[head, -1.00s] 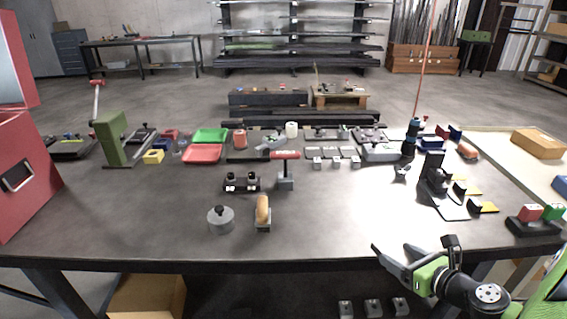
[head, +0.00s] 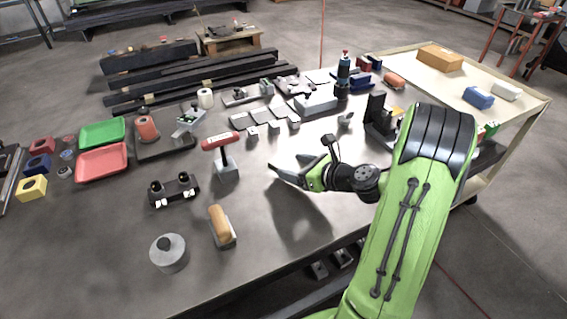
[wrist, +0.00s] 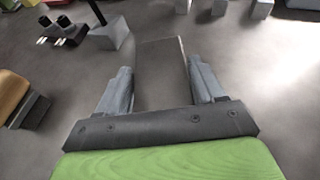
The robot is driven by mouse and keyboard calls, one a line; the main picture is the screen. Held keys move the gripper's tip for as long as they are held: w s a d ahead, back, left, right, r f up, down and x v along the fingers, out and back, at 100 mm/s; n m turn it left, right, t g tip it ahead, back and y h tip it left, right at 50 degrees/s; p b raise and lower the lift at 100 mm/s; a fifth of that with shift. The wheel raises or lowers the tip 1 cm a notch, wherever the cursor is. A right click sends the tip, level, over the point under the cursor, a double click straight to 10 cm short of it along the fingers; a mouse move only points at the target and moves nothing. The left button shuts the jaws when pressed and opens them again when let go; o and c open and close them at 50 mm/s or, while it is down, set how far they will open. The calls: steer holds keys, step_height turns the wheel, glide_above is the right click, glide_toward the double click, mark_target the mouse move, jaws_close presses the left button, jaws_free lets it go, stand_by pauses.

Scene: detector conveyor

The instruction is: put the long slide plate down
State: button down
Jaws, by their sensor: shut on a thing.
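The long slide plate (wrist: 162,72) is a flat dark grey bar between the two grey fingers of my gripper (wrist: 161,85) in the wrist view. My gripper is shut on it, and the plate points forward past the fingertips. Its near end is hidden by the gripper body. In the head view my gripper (head: 294,168) is over the middle of the dark table (head: 260,235), with a shadow on the tabletop below it. The plate is hard to make out there. I cannot tell how high it is above the table.
A red-handled tool on a grey block (head: 226,171) stands left of my gripper. A black two-knob fixture (head: 173,191), a wooden-handled brush (head: 220,225) and a round weight (head: 168,254) are further left. Several small grey blocks (head: 272,127) stand behind. The tabletop below and front is bare.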

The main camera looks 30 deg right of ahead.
glide_above(254, 157)
steer(key=shift+w+a+r, duration=0.15)
step_height(254, 157, down, 4)
steer(key=shift+r+b, duration=0.15)
steer(key=shift+b, duration=0.6)
steer(key=shift+c, duration=0.7)
jaws_free()
